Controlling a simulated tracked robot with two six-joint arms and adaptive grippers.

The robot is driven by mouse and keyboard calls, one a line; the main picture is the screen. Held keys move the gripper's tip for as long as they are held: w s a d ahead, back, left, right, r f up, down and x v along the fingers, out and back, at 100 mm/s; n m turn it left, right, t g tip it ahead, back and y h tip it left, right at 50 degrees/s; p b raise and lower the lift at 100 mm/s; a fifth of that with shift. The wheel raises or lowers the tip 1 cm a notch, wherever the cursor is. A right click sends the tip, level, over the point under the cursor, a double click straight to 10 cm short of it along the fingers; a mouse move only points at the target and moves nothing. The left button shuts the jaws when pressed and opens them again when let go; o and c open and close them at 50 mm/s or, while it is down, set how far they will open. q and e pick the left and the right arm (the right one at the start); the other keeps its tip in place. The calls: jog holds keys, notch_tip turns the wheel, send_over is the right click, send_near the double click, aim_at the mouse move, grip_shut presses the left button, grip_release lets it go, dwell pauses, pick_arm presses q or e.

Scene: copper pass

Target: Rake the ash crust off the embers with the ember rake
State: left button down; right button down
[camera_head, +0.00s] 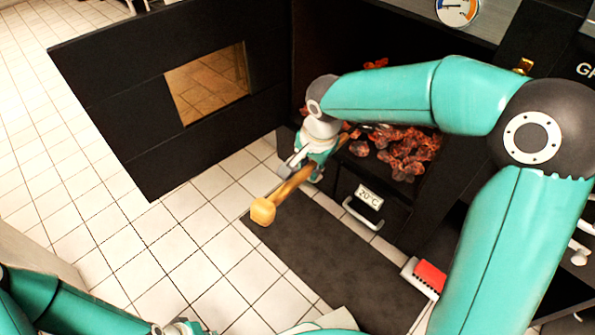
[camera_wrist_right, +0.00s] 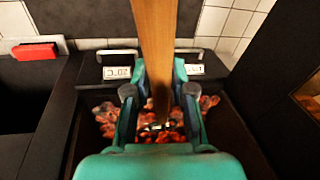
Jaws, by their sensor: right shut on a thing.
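My right gripper (camera_head: 303,170) is shut on the wooden handle of the ember rake (camera_head: 283,193). The handle slants from a thick yellow butt end at lower left toward the embers. In the right wrist view the handle (camera_wrist_right: 155,40) runs between the two fingers (camera_wrist_right: 158,97). The rake's head is mostly hidden; a small pale metallic bit shows among the embers in the wrist view. The glowing orange-red embers (camera_head: 408,152) lie in the dark firebox, also below the fingers in the wrist view (camera_wrist_right: 105,116). I cannot make out a distinct ash crust. My left gripper (camera_head: 182,327) is barely in view at the bottom edge.
A black oven door (camera_head: 125,110) with a window stands open at left. A drawer front with a 20°C display (camera_head: 369,197) and handle is below the embers. A dark mat (camera_head: 335,265) lies on the tiled floor.

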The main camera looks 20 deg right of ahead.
jog(key=w+d+f+p, duration=0.1)
jog(key=w+d+f, duration=0.1)
jog(key=d, duration=0.6)
jog(key=w+d+f+p, duration=0.2)
jog(key=w+d, duration=0.2)
jog(key=d, duration=0.4)
jog(key=shift+w+f+p, duration=0.3)
jog(key=shift+w, duration=0.05)
jog(key=c, duration=1.6)
grip_release()
grip_shut()
